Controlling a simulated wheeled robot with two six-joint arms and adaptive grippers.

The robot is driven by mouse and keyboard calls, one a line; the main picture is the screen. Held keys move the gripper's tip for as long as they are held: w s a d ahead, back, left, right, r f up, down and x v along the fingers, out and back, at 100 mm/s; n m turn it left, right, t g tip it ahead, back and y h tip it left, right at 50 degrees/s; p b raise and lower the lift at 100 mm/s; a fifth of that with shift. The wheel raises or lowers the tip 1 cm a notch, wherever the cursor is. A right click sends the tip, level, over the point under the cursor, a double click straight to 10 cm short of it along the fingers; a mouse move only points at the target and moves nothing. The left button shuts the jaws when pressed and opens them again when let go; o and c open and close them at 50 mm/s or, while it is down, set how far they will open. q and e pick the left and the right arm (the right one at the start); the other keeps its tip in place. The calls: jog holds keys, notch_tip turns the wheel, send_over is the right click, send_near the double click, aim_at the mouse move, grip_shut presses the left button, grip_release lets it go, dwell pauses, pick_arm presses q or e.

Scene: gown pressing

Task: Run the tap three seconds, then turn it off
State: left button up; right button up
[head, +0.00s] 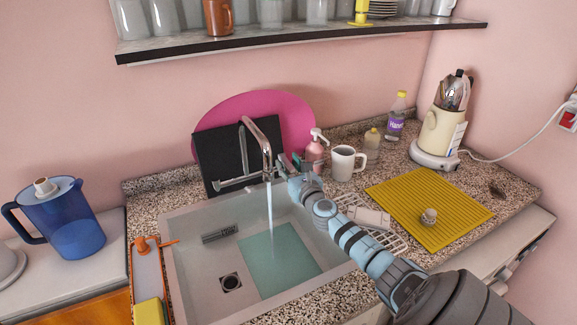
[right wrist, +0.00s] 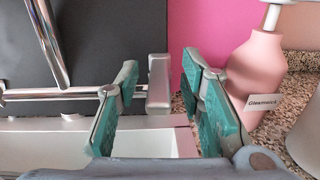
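The chrome tap (head: 263,142) stands at the back of the white sink (head: 193,262), and a stream of water (head: 270,208) falls from its spout into the basin. My right gripper (head: 287,163) is at the right side of the tap. In the right wrist view my right gripper (right wrist: 160,100) is open, its teal-padded fingers on either side of the tap's grey handle (right wrist: 159,82). Gaps show between the handle and both fingers. The tap's bar and spout (right wrist: 50,45) show to the left there. My left gripper is not in view.
A pink soap bottle (head: 315,152) and a white mug (head: 343,163) stand close to the right of my gripper. A black board (head: 215,150) and a magenta round tray (head: 295,118) lean behind the tap. A yellow mat (head: 440,200) lies at right; a blue jug (head: 68,225) stands left.

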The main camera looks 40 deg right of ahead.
jog(key=shift+s, duration=0.1)
jog(key=v, duration=1.1)
jog(key=shift+s+a, duration=0.25)
jog(key=shift+s, duration=0.1)
jog(key=shift+c, duration=0.4)
